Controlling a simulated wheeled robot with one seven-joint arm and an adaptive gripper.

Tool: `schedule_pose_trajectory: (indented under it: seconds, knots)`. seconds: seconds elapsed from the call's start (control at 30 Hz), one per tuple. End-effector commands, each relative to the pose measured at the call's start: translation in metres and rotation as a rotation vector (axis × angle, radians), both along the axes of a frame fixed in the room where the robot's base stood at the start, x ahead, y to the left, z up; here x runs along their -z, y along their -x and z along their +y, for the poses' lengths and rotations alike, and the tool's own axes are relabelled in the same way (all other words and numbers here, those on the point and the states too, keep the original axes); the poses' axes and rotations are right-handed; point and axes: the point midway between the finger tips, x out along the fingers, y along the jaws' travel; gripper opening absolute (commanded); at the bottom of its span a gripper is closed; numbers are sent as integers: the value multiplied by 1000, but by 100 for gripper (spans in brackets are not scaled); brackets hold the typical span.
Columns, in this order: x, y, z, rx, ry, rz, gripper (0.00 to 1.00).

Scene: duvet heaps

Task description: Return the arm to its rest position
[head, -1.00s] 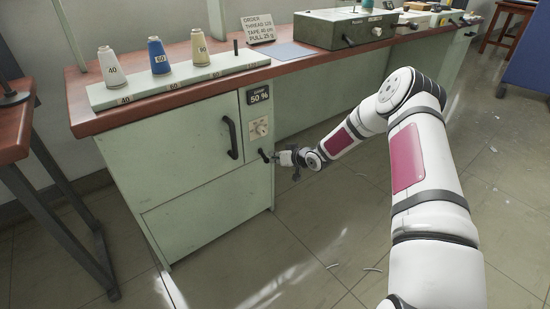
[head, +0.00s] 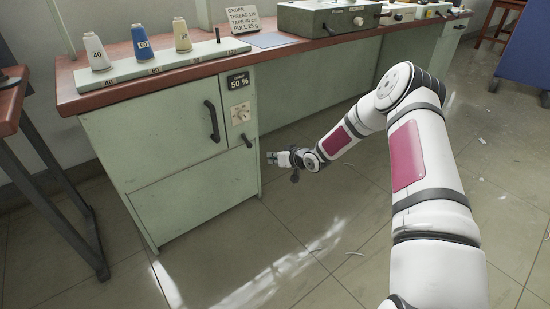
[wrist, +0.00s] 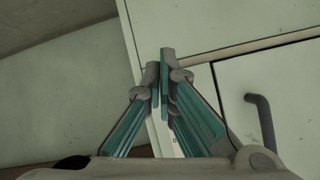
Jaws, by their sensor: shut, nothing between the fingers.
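My white arm reaches in from the right of the head view and bends down toward the green workbench cabinet (head: 185,150). My gripper (head: 270,158) is just right of the cabinet's front corner, apart from the black lever (head: 246,141) below the dial. In the wrist view my gripper (wrist: 160,70) is shut and empty, its fingertips together in front of the pale cabinet panels. A dark cabinet handle (wrist: 262,120) shows to its right there.
The bench top (head: 120,97) carries a rack with three thread cones, a sign (head: 241,19) and a grey-green box (head: 325,20). A dark-legged table (head: 60,170) stands at left. A blue panel (head: 525,45) is at right. The tiled floor (head: 330,230) is mostly open, with small scraps.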

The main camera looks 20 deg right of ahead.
Motion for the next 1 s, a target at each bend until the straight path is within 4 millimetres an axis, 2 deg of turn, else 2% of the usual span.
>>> schedule_pose_trajectory:
  seconds: [0.4,0.53,0.67,0.77,1.0]
  knots:
    - [-1,0,0,-1,1,1,0]
    - [-12,1,0,-6,32,19,0]
    - [-41,8,0,-15,117,75,0]
    - [-70,20,-2,-13,199,138,0]
    - [-143,67,-9,21,376,283,0]
